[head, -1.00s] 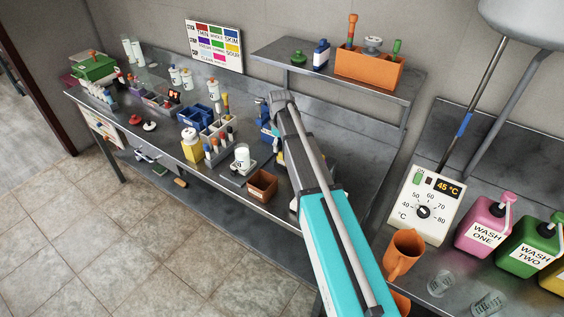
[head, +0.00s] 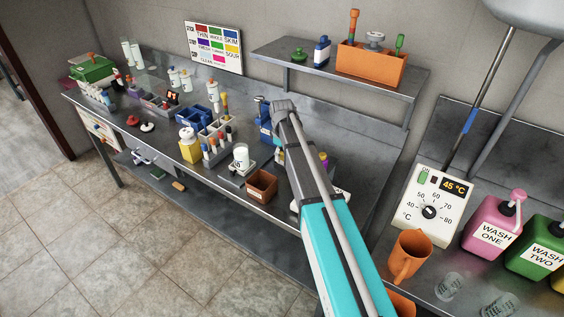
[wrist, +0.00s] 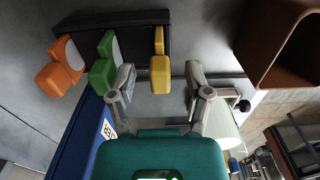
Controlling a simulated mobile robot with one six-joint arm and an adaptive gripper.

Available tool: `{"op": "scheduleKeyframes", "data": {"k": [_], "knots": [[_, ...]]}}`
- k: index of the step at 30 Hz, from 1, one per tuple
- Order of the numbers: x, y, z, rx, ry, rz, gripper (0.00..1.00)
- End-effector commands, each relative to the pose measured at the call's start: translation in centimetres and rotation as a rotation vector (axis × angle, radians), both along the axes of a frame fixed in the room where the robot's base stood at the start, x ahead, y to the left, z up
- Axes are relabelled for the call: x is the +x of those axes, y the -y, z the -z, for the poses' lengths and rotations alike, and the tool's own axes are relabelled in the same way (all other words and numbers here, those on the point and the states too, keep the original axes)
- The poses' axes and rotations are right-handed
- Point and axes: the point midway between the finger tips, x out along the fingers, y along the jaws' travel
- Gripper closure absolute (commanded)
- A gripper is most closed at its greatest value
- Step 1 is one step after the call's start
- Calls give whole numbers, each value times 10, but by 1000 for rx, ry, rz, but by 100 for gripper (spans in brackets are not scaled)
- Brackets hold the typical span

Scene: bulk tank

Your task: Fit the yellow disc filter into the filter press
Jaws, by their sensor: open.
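The yellow disc filter (wrist: 160,68) shows edge-on in the wrist view, at the black rack (wrist: 142,35). An orange disc filter (wrist: 60,68) and a green disc filter (wrist: 104,66), both with pale discs, stand to its left. My gripper (wrist: 158,88) is open, with one finger on each side of the yellow filter and visible gaps between. It is empty. In the head view my arm hides the gripper and the filter. A blue body with a pale label (wrist: 80,140) is at lower left in the wrist view; I cannot tell whether it is the filter press.
A brown box (wrist: 268,45) is at upper right in the wrist view; a brown open box (head: 261,186) stands at the bench's front edge. A white cup (head: 241,158) and a yellow bottle (head: 190,148) stand left of my arm. A shelf (head: 300,66) overhangs the back.

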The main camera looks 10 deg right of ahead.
Motion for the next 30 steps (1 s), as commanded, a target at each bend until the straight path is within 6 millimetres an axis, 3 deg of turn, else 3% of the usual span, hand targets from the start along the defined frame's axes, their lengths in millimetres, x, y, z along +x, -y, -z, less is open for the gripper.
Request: {"op": "scheduleKeyframes", "data": {"k": [9,20,30], "knots": [[0,0,0,0,0,0,36],[0,0,0,0,0,0,100],[0,0,0,0,0,0,100]]}}
